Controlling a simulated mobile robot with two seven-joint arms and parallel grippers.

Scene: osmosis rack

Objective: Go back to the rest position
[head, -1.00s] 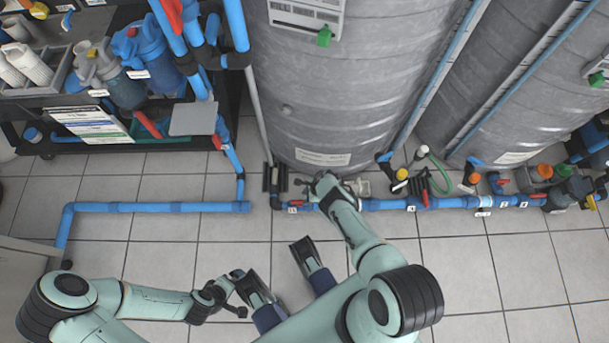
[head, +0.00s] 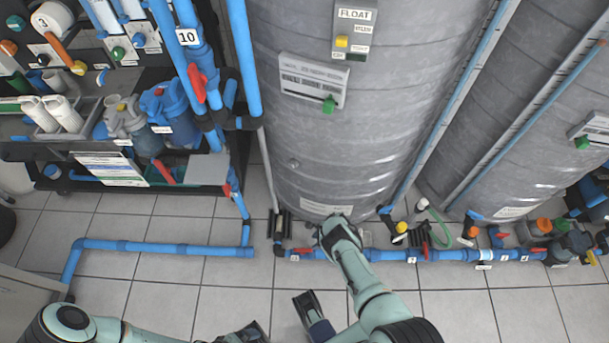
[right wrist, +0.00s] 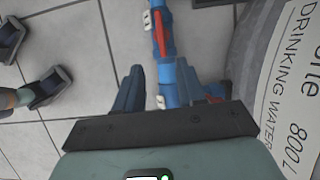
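My right gripper (head: 336,232) is over the floor pipe at the foot of the large grey tank (head: 345,120). I see nothing held. My left arm (head: 130,334) comes in low at the bottom left of the head view.
A blue floor pipe (head: 170,247) runs at the left, and another with red valves runs along the tanks. A second grey tank (head: 520,110) stands at right. A rack with filter housings (head: 170,110) is at the upper left. The tiled floor (head: 200,290) is open in front.

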